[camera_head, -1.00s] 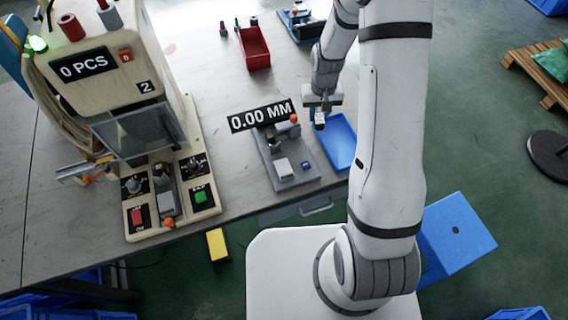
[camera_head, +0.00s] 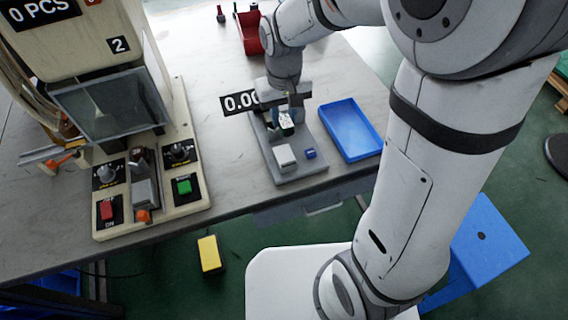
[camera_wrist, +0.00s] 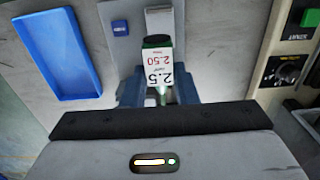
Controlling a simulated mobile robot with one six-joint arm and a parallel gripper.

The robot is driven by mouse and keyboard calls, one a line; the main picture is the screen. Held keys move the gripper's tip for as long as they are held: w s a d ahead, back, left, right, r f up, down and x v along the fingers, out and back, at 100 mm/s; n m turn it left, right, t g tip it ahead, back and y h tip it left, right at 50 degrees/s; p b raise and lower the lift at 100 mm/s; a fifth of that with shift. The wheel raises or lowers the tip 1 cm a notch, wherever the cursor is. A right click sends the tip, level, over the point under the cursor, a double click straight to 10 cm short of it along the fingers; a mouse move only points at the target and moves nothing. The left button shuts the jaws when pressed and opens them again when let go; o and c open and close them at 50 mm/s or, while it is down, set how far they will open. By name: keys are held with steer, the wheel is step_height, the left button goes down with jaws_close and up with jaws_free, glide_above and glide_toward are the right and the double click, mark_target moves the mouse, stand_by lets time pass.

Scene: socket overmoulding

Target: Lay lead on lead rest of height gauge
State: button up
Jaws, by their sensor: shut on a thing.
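My gripper (camera_head: 287,112) is over the height gauge (camera_head: 310,169) in the head view, shut on a green piece with a white label (camera_head: 286,121). In the wrist view the labelled piece (camera_wrist: 158,65) sits between my blue-grey fingers (camera_wrist: 160,92); its label reads 2.5 and 2.50. I cannot tell whether this piece is the lead itself or part of it. A pale block (camera_head: 285,157) and a small blue block (camera_head: 310,153) are on the near part of the gauge base. Which part is the lead rest is unclear. My arm hides the gauge's back part and some of its display (camera_head: 236,103).
A blue tray (camera_head: 350,131) lies right of the gauge. The machine with red and green buttons (camera_head: 120,221) stands to the left, with bare tabletop (camera_head: 225,160) between. A red bin (camera_head: 249,40) is farther back. A yellow block (camera_head: 209,254) is below the table's front edge.

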mark_target(283, 152)
steer(key=shift+s+a+f, duration=0.1)
steer(key=shift+s+f, duration=0.15)
steer(key=shift+f, duration=0.15)
step_height(283, 152, down, 9)
steer(key=shift+f, duration=0.1)
steer(key=shift+f, duration=0.1)
steer(key=shift+f+b, duration=0.15)
steer(key=shift+b, duration=0.25)
steer(key=o, duration=1)
